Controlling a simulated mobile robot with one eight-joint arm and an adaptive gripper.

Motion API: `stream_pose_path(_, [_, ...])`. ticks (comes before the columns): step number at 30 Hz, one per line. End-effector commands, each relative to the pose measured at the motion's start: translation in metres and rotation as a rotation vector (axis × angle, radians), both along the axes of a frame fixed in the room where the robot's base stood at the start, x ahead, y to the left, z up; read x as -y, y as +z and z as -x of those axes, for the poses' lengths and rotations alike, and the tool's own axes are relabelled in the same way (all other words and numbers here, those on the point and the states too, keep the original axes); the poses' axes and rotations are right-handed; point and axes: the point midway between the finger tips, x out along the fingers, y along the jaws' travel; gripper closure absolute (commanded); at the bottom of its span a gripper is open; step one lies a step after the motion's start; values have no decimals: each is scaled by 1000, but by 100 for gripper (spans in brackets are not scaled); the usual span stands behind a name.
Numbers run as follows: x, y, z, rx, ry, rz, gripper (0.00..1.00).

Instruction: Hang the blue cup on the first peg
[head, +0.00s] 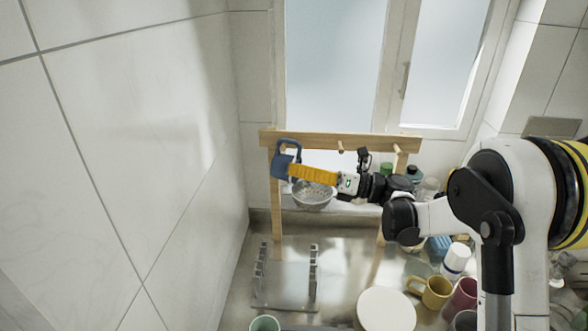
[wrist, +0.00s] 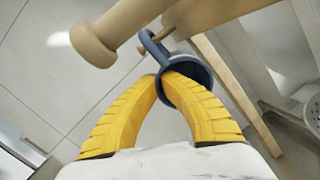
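The blue cup (head: 281,166) is at the left end of the wooden peg rail (head: 315,139), its handle upward. My gripper (head: 294,171) has yellow fingers and is shut on the cup from the right. In the wrist view, the fingers (wrist: 160,84) pinch the wall of the blue cup (wrist: 190,72), one apparently inside the rim. The handle is close to a thin wooden peg (wrist: 157,38), which I take as the first peg. Whether this peg passes through the handle, I cannot tell. In the head view the cup area hides that peg.
A thick peg (wrist: 95,45) looms near my fingers in the wrist view; the middle peg (head: 340,147) shows in the head view. A colander (head: 312,196) is behind my gripper.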

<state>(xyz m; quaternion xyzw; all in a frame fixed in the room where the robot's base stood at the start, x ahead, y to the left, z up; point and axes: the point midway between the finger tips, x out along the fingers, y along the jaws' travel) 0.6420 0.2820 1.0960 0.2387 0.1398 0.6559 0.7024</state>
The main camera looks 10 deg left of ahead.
Motion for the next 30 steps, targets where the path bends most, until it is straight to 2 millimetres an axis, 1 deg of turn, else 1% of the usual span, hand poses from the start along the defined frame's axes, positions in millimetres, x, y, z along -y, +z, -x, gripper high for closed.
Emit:
stream_pose_path(13, [0,0,0,0,-1,-1,100])
stream_pose_path(14, [0,0,0,0,-1,-1,91])
stream_pose_path(15, [0,0,0,0,0,0,79])
stream_pose_path(16, [0,0,0,0,0,0,70])
stream_pose_path(25, [1,-1,0,0,0,0,69])
stream_pose_path(28, [6,-1,0,0,-1,1,69])
stream_pose_path(30, [14,-2,1,0,-1,0,69])
